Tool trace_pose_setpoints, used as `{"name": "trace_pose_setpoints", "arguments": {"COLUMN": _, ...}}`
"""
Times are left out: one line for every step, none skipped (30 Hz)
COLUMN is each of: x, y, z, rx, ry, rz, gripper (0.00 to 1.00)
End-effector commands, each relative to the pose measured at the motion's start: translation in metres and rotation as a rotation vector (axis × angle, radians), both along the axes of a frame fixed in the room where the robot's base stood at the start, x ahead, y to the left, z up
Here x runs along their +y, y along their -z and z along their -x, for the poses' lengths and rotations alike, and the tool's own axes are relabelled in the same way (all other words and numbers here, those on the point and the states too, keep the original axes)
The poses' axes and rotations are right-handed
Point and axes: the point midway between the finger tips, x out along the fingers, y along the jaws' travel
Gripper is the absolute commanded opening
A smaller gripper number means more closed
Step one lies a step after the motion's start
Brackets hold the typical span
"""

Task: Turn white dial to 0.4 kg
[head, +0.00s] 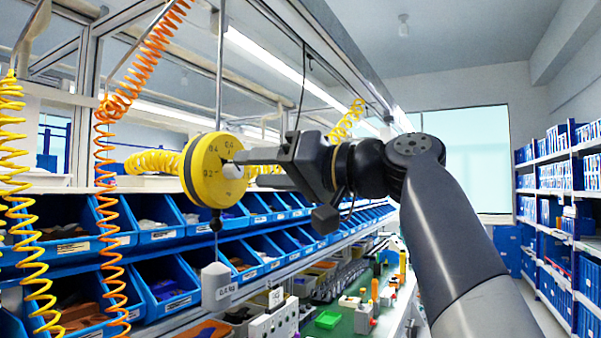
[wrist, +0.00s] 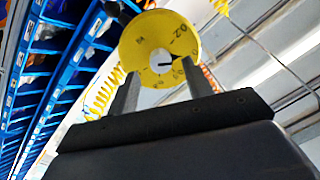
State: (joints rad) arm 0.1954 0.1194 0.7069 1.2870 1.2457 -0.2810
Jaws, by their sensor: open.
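A round yellow scale (head: 205,170) hangs from a vertical rod in the head view, with black numbers on its face. It also shows in the wrist view (wrist: 140,48). The white dial (wrist: 161,62) is at the middle of the face, with a dark pointer mark toward the right in the wrist view. In the head view the white dial (head: 233,171) is partly hidden by my gripper (head: 236,158). My gripper is open, in front of the face. In the wrist view its fingers (wrist: 160,70) stand on either side of the dial, with gaps; contact is not visible.
A grey weight (head: 215,287) with a label hangs below the scale. Rows of blue bins (head: 170,285) stand behind it at left. Coiled yellow and orange hoses (head: 108,200) hang at the left. A green workbench (head: 345,318) with small parts lies below my arm.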

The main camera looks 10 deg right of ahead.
Motion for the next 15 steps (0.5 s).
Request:
{"name": "trace_pose_setpoints", "arguments": {"x": -0.008, "y": 0.001, "z": 0.005, "rx": -0.002, "ry": 0.006, "rz": 0.0, "gripper": 0.48}}
{"name": "trace_pose_setpoints", "arguments": {"x": -0.012, "y": 0.001, "z": 0.008, "rx": -0.001, "ry": 0.006, "rz": 0.0, "gripper": 0.48}}
{"name": "trace_pose_setpoints", "arguments": {"x": -0.018, "y": 0.001, "z": 0.011, "rx": -0.002, "ry": 0.007, "rz": 0.001, "gripper": 0.48}}
{"name": "trace_pose_setpoints", "arguments": {"x": -0.021, "y": 0.002, "z": 0.014, "rx": -0.002, "ry": 0.006, "rz": 0.0, "gripper": 0.48}}
{"name": "trace_pose_setpoints", "arguments": {"x": -0.025, "y": 0.002, "z": 0.017, "rx": -0.002, "ry": 0.007, "rz": 0.001, "gripper": 0.48}}
{"name": "trace_pose_setpoints", "arguments": {"x": -0.03, "y": 0.002, "z": 0.02, "rx": -0.001, "ry": 0.006, "rz": 0.0, "gripper": 0.48}}
{"name": "trace_pose_setpoints", "arguments": {"x": -0.034, "y": 0.002, "z": 0.023, "rx": -0.001, "ry": 0.007, "rz": 0.0, "gripper": 0.48}}
{"name": "trace_pose_setpoints", "arguments": {"x": -0.038, "y": 0.002, "z": 0.025, "rx": -0.001, "ry": 0.006, "rz": 0.0, "gripper": 0.48}}
{"name": "trace_pose_setpoints", "arguments": {"x": -0.042, "y": 0.002, "z": 0.029, "rx": -0.001, "ry": 0.006, "rz": 0.0, "gripper": 0.48}}
{"name": "trace_pose_setpoints", "arguments": {"x": -0.045, "y": 0.002, "z": 0.032, "rx": -0.002, "ry": 0.006, "rz": 0.001, "gripper": 0.48}}
{"name": "trace_pose_setpoints", "arguments": {"x": -0.048, "y": 0.002, "z": 0.034, "rx": -0.002, "ry": 0.006, "rz": 0.001, "gripper": 0.48}}
{"name": "trace_pose_setpoints", "arguments": {"x": -0.052, "y": 0.002, "z": 0.037, "rx": -0.002, "ry": 0.005, "rz": 0.001, "gripper": 0.48}}
{"name": "trace_pose_setpoints", "arguments": {"x": -0.054, "y": 0.002, "z": 0.038, "rx": -0.001, "ry": 0.005, "rz": 0.0, "gripper": 0.48}}
{"name": "trace_pose_setpoints", "arguments": {"x": -0.057, "y": 0.002, "z": 0.04, "rx": -0.001, "ry": 0.004, "rz": 0.001, "gripper": 0.48}}
{"name": "trace_pose_setpoints", "arguments": {"x": -0.059, "y": 0.002, "z": 0.042, "rx": -0.001, "ry": 0.004, "rz": 0.0, "gripper": 0.48}}
